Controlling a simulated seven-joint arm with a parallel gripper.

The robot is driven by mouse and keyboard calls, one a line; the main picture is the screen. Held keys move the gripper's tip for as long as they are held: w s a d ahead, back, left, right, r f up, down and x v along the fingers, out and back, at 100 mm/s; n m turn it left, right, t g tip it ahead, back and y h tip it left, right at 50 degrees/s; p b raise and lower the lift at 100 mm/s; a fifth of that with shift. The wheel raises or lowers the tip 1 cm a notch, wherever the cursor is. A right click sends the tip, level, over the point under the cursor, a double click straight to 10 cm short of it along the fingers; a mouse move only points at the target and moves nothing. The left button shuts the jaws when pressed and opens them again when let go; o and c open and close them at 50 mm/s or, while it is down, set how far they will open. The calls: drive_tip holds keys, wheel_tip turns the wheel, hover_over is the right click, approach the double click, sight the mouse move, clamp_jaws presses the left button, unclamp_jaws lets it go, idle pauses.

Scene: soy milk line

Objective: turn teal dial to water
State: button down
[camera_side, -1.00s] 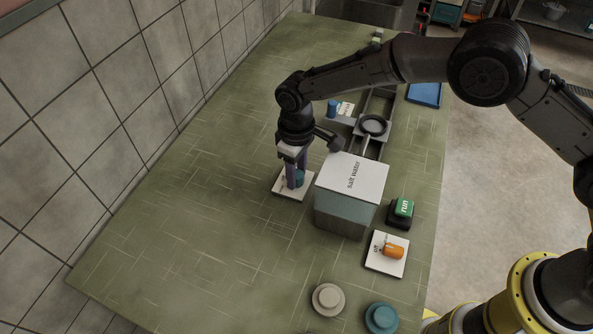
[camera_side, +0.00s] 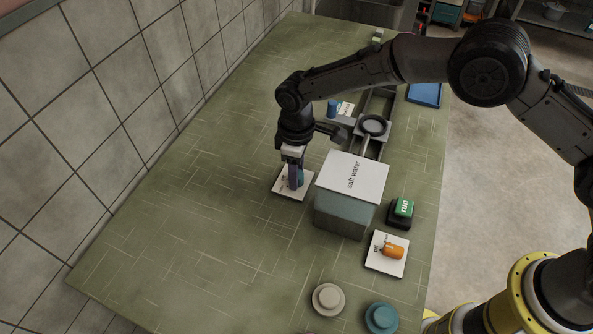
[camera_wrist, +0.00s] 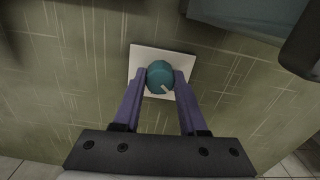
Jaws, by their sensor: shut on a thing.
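The teal dial (camera_wrist: 159,76) sits on a white square plate (camera_wrist: 146,57) on the table. In the wrist view its pale pointer mark points toward the lower right. My gripper (camera_wrist: 159,80) is shut on the dial, with one purple finger on each side. In the side view my gripper (camera_side: 296,182) stands upright over the plate (camera_side: 284,189), and its fingers hide most of the teal dial (camera_side: 301,176). The plate's lettering is too small or covered to read.
A box labelled "salt water" (camera_side: 351,180) stands close on the right of the dial. Beyond it are a green "run" button (camera_side: 404,207) and an orange dial (camera_side: 393,251). A blue knob (camera_side: 333,108) is behind. The table's left side is clear.

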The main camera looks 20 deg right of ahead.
drive_tip(key=shift+c, duration=2.2)
unclamp_jaws()
drive_tip(key=shift+r, duration=0.1)
wheel_tip(320, 180, up, 14)
